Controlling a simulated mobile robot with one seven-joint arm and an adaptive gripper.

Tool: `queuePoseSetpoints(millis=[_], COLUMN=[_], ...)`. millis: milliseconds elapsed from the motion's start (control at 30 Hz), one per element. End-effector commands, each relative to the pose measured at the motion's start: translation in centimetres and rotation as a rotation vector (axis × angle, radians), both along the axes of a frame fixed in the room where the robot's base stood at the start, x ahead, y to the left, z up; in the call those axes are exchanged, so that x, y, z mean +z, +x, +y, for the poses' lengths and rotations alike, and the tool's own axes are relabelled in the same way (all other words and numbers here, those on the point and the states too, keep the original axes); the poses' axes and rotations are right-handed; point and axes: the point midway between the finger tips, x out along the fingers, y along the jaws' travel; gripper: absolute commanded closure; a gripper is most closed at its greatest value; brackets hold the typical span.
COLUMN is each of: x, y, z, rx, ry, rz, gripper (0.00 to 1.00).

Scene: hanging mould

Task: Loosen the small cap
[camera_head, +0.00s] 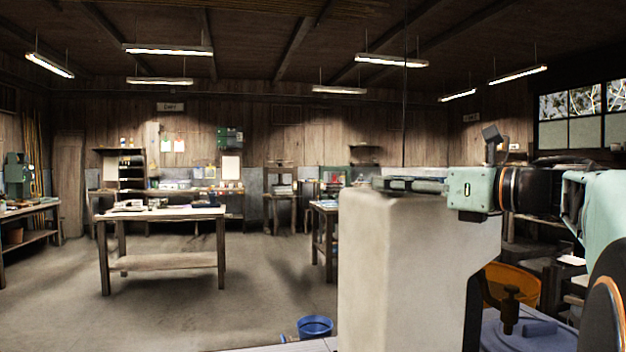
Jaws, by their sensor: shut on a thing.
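The pale, blocky mould (400,270) stands large in the right half of the head view, upright, with a thin dark line running from its top towards the ceiling. My gripper (385,184) reaches in from the right and lies level at the top of the mould. Its fingers point left and are shut on what seems to be the small cap. The cap itself is hardly visible, as the fingers cover it.
A blue bucket (315,327) stands on the floor left of the mould. An orange tub (512,284) and a brown clamp-like thing (509,308) are right of it, behind my arm. A wooden workbench (162,215) stands further off; the floor between is mostly clear.

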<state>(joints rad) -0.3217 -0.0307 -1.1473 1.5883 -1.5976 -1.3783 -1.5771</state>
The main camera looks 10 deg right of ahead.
Motion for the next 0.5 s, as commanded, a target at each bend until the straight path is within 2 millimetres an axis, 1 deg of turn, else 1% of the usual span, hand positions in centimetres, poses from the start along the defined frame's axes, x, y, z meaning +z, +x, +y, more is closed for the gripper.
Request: queuePoseSetpoints(millis=[500], x=[0.02], y=[0.05], z=[0.04], rx=[0.052], ry=[0.0], rz=[0.0], gripper=[0.95])
